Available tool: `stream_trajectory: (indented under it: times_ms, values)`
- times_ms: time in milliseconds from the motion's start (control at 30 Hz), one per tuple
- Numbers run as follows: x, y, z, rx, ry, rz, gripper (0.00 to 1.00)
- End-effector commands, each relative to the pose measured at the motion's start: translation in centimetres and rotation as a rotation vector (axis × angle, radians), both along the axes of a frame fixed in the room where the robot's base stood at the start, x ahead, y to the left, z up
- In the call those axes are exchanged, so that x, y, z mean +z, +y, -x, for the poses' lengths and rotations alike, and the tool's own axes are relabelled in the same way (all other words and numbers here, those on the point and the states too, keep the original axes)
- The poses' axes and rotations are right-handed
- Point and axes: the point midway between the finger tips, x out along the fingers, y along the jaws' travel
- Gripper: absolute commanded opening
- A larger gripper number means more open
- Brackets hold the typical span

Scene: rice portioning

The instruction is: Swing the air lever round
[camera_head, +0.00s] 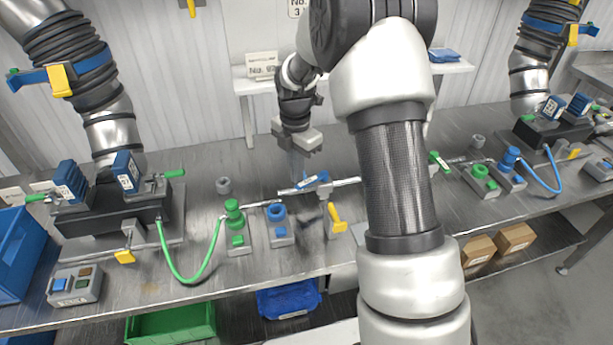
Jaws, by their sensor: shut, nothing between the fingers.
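A small blue lever handle (313,182) with a pale label sits on a metal air pipe (345,182) in the middle of the bench. My gripper (298,172) points down just above and left of this lever. Its fingers look shut with nothing between them. I cannot tell whether the fingertips touch the lever or the pipe. A yellow lever (337,220) stands on a grey plate a little in front of the pipe. A green lever handle (438,160) is on the pipe to the right of my arm. My arm hides part of the bench between them.
A blue-ringed fitting (277,212) and a green fitting (235,218) with a green hose (200,268) stand to the left. A black machine base (115,208) is at far left. Blue and green bins (288,299) sit below the bench. A small shelf is behind.

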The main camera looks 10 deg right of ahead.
Motion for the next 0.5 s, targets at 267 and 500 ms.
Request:
stream_trajectory:
  times_ms: [267,500]
  values:
    - [0.00,0.00,0.58,0.000,0.001,0.000,0.00]
    - [-0.04,-0.21,1.11,-0.001,0.002,0.000,0.00]
